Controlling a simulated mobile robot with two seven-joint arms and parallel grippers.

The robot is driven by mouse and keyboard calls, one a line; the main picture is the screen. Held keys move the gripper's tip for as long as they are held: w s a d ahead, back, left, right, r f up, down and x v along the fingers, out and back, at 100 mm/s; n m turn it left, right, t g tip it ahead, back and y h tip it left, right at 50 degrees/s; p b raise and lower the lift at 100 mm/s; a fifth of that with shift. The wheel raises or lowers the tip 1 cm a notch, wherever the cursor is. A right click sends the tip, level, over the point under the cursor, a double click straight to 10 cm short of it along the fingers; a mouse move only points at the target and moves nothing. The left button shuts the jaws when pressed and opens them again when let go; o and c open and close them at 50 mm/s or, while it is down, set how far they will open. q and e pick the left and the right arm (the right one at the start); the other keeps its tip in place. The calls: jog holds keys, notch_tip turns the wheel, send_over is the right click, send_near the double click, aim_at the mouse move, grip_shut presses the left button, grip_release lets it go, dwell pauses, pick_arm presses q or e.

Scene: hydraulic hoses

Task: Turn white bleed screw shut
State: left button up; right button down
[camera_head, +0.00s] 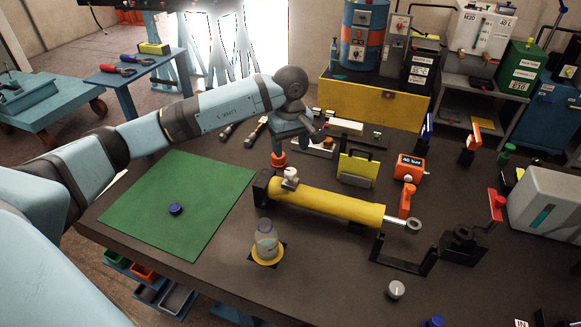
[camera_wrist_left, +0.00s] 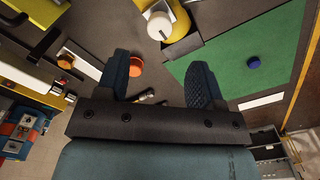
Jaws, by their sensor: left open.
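The white bleed screw (camera_head: 290,175) sits on top of the yellow cylinder (camera_head: 330,203), near its left end. In the left wrist view the screw (camera_wrist_left: 160,26) is a round white knob at the top, beyond my fingertips. My left gripper (camera_head: 292,143) hangs above the table, behind the screw in the head view and apart from it. In the left wrist view its two dark fingers (camera_wrist_left: 162,70) are spread with nothing held between them. An orange cap (camera_wrist_left: 136,65) shows beside the left-hand finger. My right gripper is not in view.
A green mat (camera_head: 190,200) with a blue cap (camera_head: 175,209) lies at left. A clear bottle (camera_head: 266,240) on a yellow ring stands in front of the cylinder. A yellow plate stand (camera_head: 357,170) and an orange box (camera_head: 409,168) stand behind.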

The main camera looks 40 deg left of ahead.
aim_at(290, 171)
pick_arm(q)
notch_tip(290, 171, down, 8)
jog(key=shift+f+p, duration=0.1)
jog(key=shift+p, duration=0.35)
jog(key=shift+c, duration=0.2)
jog(key=c, duration=0.9)
